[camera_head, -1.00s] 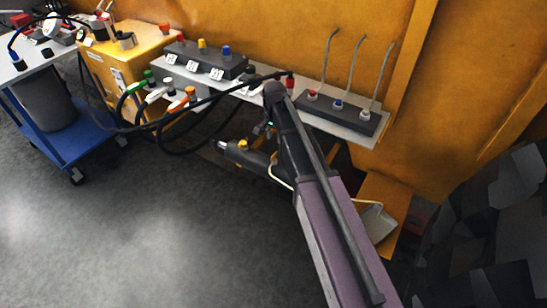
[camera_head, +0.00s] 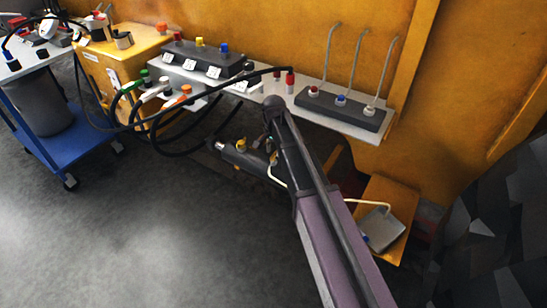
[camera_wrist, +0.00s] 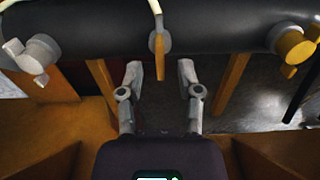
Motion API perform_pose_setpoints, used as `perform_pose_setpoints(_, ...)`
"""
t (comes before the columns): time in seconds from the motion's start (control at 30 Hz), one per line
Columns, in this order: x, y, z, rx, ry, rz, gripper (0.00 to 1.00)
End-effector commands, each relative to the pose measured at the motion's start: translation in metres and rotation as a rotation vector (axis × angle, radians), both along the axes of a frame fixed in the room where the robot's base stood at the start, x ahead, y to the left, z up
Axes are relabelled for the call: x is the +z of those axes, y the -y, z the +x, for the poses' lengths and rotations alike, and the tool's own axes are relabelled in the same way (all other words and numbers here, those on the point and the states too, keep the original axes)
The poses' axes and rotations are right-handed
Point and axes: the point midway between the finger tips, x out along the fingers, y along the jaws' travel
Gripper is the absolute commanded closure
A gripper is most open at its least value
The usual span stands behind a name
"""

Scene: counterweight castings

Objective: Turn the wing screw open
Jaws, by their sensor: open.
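A dark horizontal pipe (camera_wrist: 215,30) crosses the top of the wrist view. It carries three winged fittings: a grey one (camera_wrist: 36,56) at left, an orange one (camera_wrist: 158,44) in the middle with its wing upright, and a yellow-orange one (camera_wrist: 295,46) at right. I cannot tell which is the task's wing screw. In the head view the pipe (camera_head: 237,154) shows low beside my arm, which hides the gripper.
A pale shelf (camera_head: 275,92) with a dark socket block (camera_head: 345,107) and upright levers runs along the orange wall above the pipe. Black cables hang left of it. A blue cart (camera_head: 72,160) stands at left. An orange ledge with a grey box (camera_head: 380,230) is at right. The left floor is clear.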

Motion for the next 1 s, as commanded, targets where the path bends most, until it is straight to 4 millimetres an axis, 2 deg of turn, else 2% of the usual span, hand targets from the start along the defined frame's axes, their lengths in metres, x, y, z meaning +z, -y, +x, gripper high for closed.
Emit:
perform_pose_setpoints(0.03, -0.0067, -0.0001, 0.0000, 0.000, 0.000, 0.000, 0.54)
perform_pose_setpoints(0.2, -0.0133, -0.0004, -0.0001, 0.001, 0.000, 0.000, 0.54)
perform_pose_setpoints(0.67, -0.0153, -0.0010, -0.0003, 0.002, 0.000, 0.000, 0.54)
perform_pose_setpoints(0.7, -0.0153, -0.0010, -0.0003, 0.002, 0.000, 0.000, 0.57)
perform_pose_setpoints(0.83, -0.0153, -0.0010, -0.0003, 0.002, 0.000, 0.000, 0.96)
perform_pose_setpoints(0.87, -0.0153, -0.0010, -0.0003, 0.002, 0.000, 0.000, 1.00)
perform_pose_setpoints(1.0, -0.0154, -0.0009, -0.0004, 0.002, 0.000, 0.000, 1.00)
